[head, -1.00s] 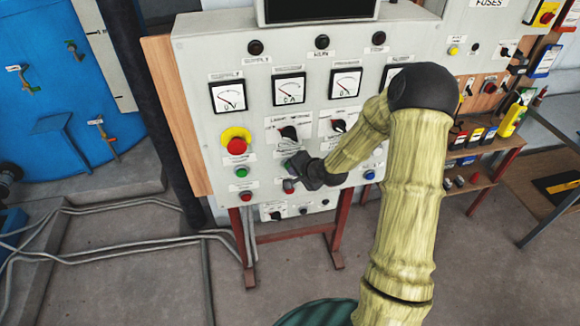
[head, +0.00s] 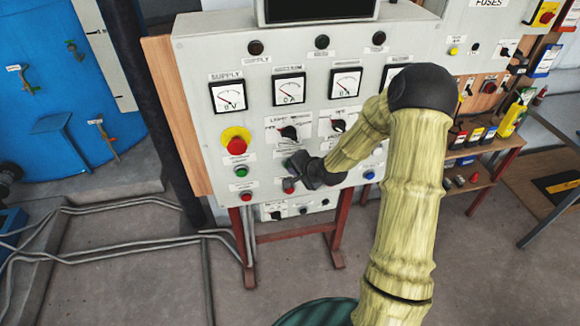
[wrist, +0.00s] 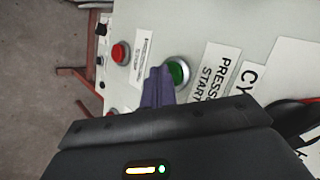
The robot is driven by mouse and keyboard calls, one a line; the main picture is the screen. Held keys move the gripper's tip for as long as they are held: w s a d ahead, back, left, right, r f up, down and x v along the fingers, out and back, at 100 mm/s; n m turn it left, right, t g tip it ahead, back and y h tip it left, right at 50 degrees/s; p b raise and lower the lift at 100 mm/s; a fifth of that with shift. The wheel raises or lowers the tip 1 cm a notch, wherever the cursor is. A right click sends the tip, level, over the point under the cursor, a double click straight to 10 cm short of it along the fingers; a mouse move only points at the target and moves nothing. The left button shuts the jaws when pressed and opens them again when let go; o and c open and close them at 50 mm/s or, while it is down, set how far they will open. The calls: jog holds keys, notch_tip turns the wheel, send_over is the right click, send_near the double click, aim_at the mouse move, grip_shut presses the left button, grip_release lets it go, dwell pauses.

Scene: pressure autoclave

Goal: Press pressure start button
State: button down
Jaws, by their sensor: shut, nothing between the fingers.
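The pressure start button is a green round button (wrist: 180,71) with a metal ring in the wrist view, beside a white label (wrist: 214,72) reading "PRESS… START". My gripper (wrist: 160,75) is shut, its narrow purple-grey fingers pointing at the panel. The fingertips overlap the left edge of the green button in the wrist view; I cannot tell whether they touch it. In the head view my gripper (head: 293,163) is at the lower middle of the grey control panel (head: 215,125) and hides the green button.
A red button (wrist: 120,53) is left of the green one in the wrist view. At the panel's left are a red emergency button (head: 237,146), another green button (head: 241,171) and a red button (head: 246,196). Rotary switches (head: 290,132) sit above my gripper.

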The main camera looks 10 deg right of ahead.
jog(key=shift+s, duration=0.75)
jog(key=s, duration=0.5)
dwell(0.9)
jog(key=s+r+n+g+h+b, duration=0.1)
jog(key=s+n+g+h+b, duration=0.1)
jog(key=s+n, duration=0.3)
jog(key=s+r+n+g+h+b, duration=0.1)
jog(key=s+n+g+b, duration=0.3)
jog(key=s, duration=0.9)
jog(key=shift+s+a+r+n+h+b, duration=0.35)
jog(key=shift+r+n+b, duration=0.35)
jog(key=shift+n, duration=0.3)
